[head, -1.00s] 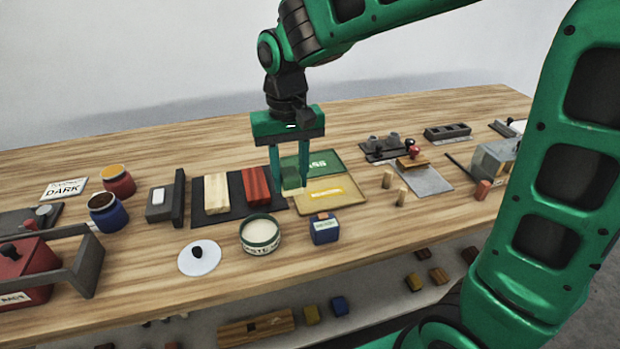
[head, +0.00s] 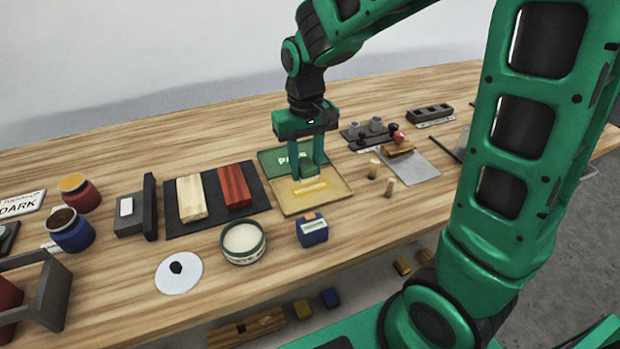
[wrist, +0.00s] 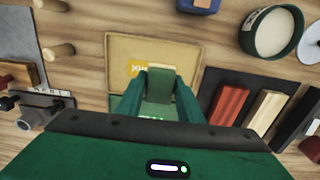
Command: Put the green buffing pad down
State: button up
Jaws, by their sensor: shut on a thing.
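My gripper (head: 309,172) is shut on the green buffing pad (head: 308,163), held between its two green fingers. The pad also shows in the wrist view (wrist: 159,88), between the fingers. The gripper points down over a two-part sorting mat: a green panel (head: 270,159) with partly hidden white lettering at the back, and a yellow panel (head: 335,202) with a yellow label in front. The pad is near the border between the panels. I cannot tell whether its underside touches the mat.
A dark mat with a pale block (head: 191,198) and a red block (head: 234,186) lies left of the panels. A round tin (head: 243,243) and a blue box (head: 312,230) stand in front. Two wooden pegs (head: 389,187) stand to the right.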

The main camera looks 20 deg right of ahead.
aim_at(312, 190)
jog(key=shift+d+f, duration=0.45)
jog(key=shift+d, duration=0.25)
jog(key=shift+d+f, duration=0.1)
jog(key=shift+f, duration=1.9)
jog(key=shift+f, duration=0.1)
jog(key=o, duration=1.2)
jog(key=shift+o, duration=0.2)
notch_tip(312, 190, up, 12)
jog(key=shift+r, duration=0.15)
